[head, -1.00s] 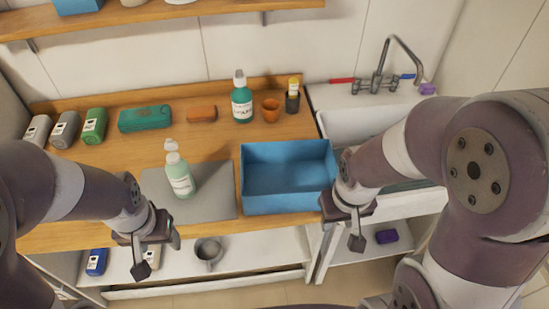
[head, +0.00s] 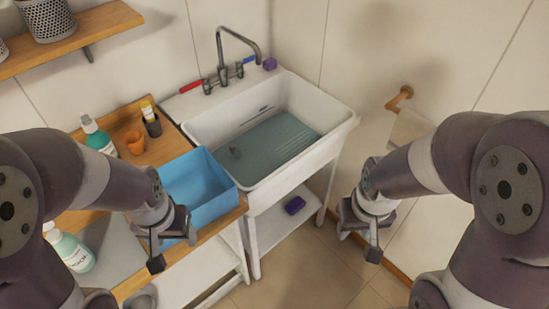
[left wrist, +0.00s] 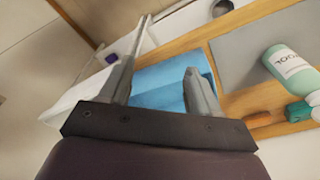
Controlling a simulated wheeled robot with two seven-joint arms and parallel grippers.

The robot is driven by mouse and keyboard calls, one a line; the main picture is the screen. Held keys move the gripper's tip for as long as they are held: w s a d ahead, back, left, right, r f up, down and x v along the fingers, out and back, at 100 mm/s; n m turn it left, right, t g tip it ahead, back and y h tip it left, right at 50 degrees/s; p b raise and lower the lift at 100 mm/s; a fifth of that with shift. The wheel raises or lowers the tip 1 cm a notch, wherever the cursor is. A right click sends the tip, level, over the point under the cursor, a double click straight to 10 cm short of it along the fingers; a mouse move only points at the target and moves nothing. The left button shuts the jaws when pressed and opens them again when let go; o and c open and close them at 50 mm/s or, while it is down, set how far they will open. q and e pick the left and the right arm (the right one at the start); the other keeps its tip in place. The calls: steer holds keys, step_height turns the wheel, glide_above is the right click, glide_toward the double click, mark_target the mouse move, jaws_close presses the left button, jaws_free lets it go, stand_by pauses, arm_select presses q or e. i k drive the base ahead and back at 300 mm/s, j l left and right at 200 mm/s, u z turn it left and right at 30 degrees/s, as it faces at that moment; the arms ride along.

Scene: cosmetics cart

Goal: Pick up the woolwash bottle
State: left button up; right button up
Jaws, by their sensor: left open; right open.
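A light green bottle (head: 72,248) with a white label stands at the lower left of the head view, partly hidden by my left arm. It also shows in the left wrist view (left wrist: 292,70), where part of its label seems to read "OOL". I take it for the woolwash bottle. My left gripper (head: 173,248) is open and empty in front of the blue bin, to the right of the bottle and apart from it. My right gripper (head: 358,244) is open and empty above the floor, right of the sink.
A blue bin (head: 218,203) sits on the wooden counter, beside a white sink (head: 338,125) holding water. A purple item (head: 294,205) lies on the shelf under the sink.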

mark_target(72, 252)
steer(key=k+u, duration=0.15)
steer(key=u, duration=1.6)
